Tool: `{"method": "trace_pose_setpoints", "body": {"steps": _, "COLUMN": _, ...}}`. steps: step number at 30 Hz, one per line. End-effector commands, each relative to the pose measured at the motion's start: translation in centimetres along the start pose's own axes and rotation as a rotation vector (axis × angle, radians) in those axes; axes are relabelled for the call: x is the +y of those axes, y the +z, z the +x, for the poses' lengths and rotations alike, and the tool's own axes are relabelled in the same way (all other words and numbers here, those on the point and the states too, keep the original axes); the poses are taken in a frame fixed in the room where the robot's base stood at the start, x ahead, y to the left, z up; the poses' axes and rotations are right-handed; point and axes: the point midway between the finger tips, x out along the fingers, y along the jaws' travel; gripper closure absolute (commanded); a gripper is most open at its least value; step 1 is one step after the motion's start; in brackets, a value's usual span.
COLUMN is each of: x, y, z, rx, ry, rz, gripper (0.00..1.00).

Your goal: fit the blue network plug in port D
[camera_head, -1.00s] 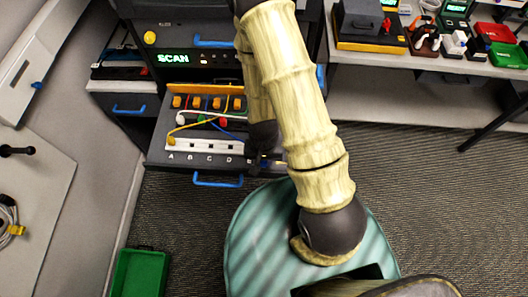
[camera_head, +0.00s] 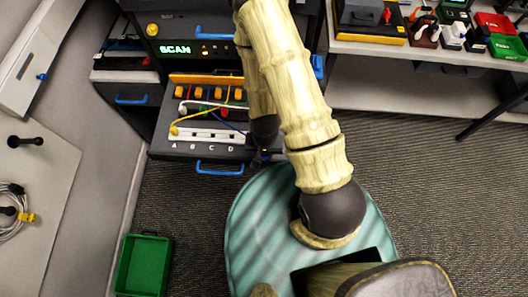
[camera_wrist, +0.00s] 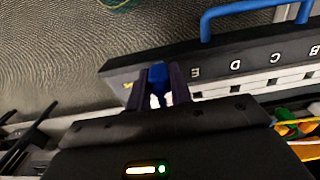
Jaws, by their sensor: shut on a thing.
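The blue network plug (camera_wrist: 157,74) is between the two fingers of my gripper (camera_wrist: 165,84) in the wrist view, and the fingers are shut on it. The white port strip (camera_head: 205,135) on the dark sloping panel carries the letters A, B, C and D in the head view. In the wrist view the letters run the other way, and port D (camera_wrist: 240,91) is right of my gripper, beyond E. The plug is apart from port D. In the head view my arm hides most of my gripper, right of D. The blue cable (camera_head: 230,125) runs over the panel.
A yellow plug (camera_head: 174,131) sits at port A with its yellow cable over the panel. Orange blocks (camera_head: 207,92) line the panel's back. A blue handle (camera_head: 219,168) juts out at the front. A green bin (camera_head: 145,265) stands on the floor at lower left.

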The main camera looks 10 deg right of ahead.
Motion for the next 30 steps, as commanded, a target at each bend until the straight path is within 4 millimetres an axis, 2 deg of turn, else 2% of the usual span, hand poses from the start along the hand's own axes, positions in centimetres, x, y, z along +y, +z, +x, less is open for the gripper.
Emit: {"method": "trace_pose_setpoints", "body": {"steps": 30, "x": 0.0, "y": 0.0, "z": -3.6, "rx": 0.0, "ry": 0.0, "rz": 0.0, "gripper": 1.0}}
